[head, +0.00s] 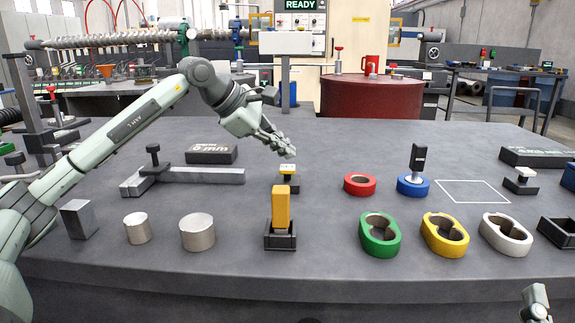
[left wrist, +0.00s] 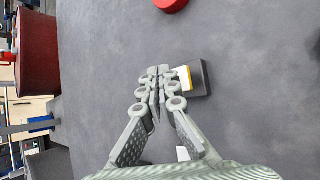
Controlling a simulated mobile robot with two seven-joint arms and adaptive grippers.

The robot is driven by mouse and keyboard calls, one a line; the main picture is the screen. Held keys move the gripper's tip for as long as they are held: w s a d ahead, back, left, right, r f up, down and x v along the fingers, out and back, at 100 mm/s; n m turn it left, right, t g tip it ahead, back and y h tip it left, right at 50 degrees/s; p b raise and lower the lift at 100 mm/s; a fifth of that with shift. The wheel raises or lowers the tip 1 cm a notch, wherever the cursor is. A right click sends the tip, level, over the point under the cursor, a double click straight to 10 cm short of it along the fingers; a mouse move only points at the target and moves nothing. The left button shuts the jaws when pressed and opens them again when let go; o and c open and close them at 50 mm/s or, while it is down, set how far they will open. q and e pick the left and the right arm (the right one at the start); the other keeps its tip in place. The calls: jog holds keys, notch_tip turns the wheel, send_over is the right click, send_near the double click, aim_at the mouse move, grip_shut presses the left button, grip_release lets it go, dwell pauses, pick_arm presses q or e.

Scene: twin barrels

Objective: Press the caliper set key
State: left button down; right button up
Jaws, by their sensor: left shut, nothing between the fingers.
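A small key with a white and yellow top on a dark block (head: 288,178) stands mid-table, right of the grey caliper-like beam with its black slider (head: 183,176). I take it as the caliper set key. My left gripper (head: 290,151) is shut and empty, above and slightly behind it, apart from it in the head view. In the left wrist view the shut fingertips (left wrist: 158,71) show just left of the key's yellow and white top (left wrist: 186,79), covering part of it. My right gripper (head: 536,297) shows only partly at the bottom right; its fingers are unclear.
A yellow block (head: 281,207) stands upright in a dark holder in front of the key. Red (head: 360,184) and blue (head: 412,186) rings lie to the right, with green, yellow and white rings nearer. Metal cylinders stand front left.

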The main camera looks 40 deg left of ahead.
aim_at(284, 168)
pick_arm(q)
jog(key=shift+r+p, duration=1.85)
jog(key=shift+r, duration=0.45)
jog(key=shift+f, duration=0.1)
